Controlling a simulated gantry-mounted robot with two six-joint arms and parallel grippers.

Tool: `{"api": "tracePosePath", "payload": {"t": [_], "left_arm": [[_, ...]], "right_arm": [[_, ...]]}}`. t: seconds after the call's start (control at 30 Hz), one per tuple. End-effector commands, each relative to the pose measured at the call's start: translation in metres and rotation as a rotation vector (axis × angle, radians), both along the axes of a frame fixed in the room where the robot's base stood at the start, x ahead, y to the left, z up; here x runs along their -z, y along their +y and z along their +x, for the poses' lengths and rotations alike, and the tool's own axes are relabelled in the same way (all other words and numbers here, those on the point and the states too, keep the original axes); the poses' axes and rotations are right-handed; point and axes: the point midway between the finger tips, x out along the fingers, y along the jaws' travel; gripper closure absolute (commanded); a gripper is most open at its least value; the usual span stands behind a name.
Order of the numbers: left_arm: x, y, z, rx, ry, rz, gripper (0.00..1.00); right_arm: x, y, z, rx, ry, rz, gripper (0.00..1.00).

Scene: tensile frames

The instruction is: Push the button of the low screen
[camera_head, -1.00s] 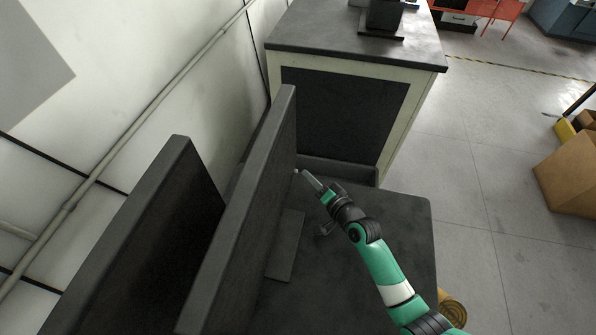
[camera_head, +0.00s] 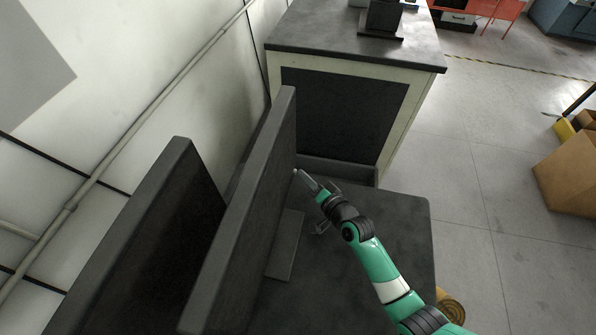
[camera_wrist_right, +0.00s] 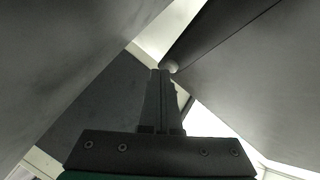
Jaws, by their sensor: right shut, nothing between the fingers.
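Two dark flat screens stand side by side: a left screen (camera_head: 150,245) and a right screen (camera_head: 243,215) with a flat foot (camera_head: 286,245) on the dark table. I cannot tell which counts as the low one. A small pale round button (camera_wrist_right: 172,66) shows on the edge of a dark panel in the right wrist view. My right gripper (camera_head: 301,174) is shut and empty, its tips at the far end of the right screen's front face. In the right wrist view the fingertips (camera_wrist_right: 160,72) are right beside the button; contact is unclear. My left gripper is not in view.
The dark table (camera_head: 375,215) is bare around my right arm. A cabinet (camera_head: 345,115) with a dark top stands just beyond it. A white wall with a pipe (camera_head: 140,125) runs along the left. A cardboard box (camera_head: 570,175) is on the floor at right.

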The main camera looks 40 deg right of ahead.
Motion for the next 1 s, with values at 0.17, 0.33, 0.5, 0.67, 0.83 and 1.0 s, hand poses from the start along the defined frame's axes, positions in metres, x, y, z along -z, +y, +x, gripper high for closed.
{"api": "tracePosePath", "payload": {"t": [0.17, 0.33, 0.5, 0.67, 0.83, 1.0], "left_arm": [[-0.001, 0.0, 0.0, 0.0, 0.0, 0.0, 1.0], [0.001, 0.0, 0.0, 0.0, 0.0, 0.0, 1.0], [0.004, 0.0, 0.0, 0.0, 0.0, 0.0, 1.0], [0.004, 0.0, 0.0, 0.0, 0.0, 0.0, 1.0], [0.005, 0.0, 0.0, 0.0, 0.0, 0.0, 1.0], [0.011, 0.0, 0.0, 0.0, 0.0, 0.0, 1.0]], "right_arm": [[0.0, 0.001, 0.001, -0.001, 0.0, 0.001, 1.0], [0.001, -0.002, -0.002, 0.001, 0.001, 0.001, 1.0], [0.001, -0.007, -0.009, 0.001, 0.001, 0.001, 1.0], [0.0, -0.008, -0.011, -0.001, 0.0, 0.001, 1.0], [0.001, -0.009, -0.012, 0.001, 0.001, 0.001, 1.0], [0.003, -0.02, -0.025, 0.003, 0.001, 0.0, 1.0]]}}
